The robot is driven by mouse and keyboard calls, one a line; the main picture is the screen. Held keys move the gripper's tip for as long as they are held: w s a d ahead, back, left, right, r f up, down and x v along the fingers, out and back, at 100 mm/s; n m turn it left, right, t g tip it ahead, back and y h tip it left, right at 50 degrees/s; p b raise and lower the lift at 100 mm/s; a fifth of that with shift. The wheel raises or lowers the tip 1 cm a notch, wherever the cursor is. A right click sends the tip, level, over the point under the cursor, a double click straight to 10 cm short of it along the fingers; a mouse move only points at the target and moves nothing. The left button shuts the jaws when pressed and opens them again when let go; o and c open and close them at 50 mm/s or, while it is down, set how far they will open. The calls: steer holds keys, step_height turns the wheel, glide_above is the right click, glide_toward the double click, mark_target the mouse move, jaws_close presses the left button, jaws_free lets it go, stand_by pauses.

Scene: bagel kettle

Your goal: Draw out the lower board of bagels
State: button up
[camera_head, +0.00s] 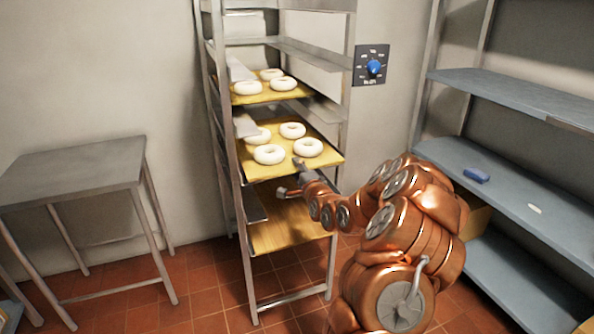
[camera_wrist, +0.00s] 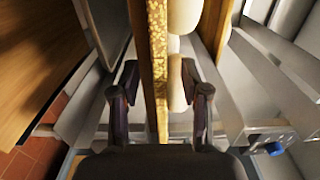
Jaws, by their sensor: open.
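The lower board of bagels (camera_head: 323,157) sits in the rack at mid height, with several pale bagels (camera_head: 308,147) on it. My gripper (camera_head: 289,177) is at the board's front edge, one finger above that edge and one below. In the wrist view the board (camera_wrist: 157,50) shows edge-on between the two open fingers (camera_wrist: 160,85). A gap shows between the board and the left finger; whether the right finger touches is unclear. Pale bagels (camera_wrist: 179,80) show on the board's right side there. My wrist hides part of the rack below the board.
An upper board (camera_head: 268,98) with bagels is above, and a bare board (camera_head: 285,232) is below, in the same metal rack (camera_head: 245,250). A metal table (camera_head: 75,170) stands left, its top clear. Blue-grey shelves (camera_head: 520,95) at right hold a blue object (camera_head: 476,175).

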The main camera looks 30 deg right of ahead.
steer(key=b+v, duration=0.3)
steer(key=v, duration=0.3)
steer(key=shift+s, duration=0.3)
stand_by(0.7)
steer(key=s+a+f+n+g+y, duration=0.2)
steer(key=a+f+n+g, duration=0.15)
steer(key=a, duration=0.45)
steer(key=s+a+f+n+g+y, duration=0.25)
steer(key=a+n, duration=0.25)
steer(key=a, duration=0.3)
steer(key=s+a+f+n+g, duration=0.1)
steer(key=s+a+n+g, duration=0.35)
steer(key=s, duration=0.45)
steer(key=s+a+f+n+g, duration=0.25)
steer(key=s+a+g, duration=0.2)
steer(key=s, duration=0.45)
steer(key=s+a+r+n+g, duration=0.2)
steer(key=s+a+g, duration=0.1)
steer(key=s, duration=0.8)
steer(key=s+a+r+n+g, duration=0.2)
steer(key=s+r+n+g, duration=0.1)
steer(key=s, duration=0.8)
step_height(320, 180, up, 18)
steer(key=t+p, duration=0.1)
steer(key=p, duration=1.5)
steer(key=shift+w+f+t+h, duration=0.2)
steer(key=shift+w+t+h, duration=0.15)
steer(key=shift+w, duration=0.1)
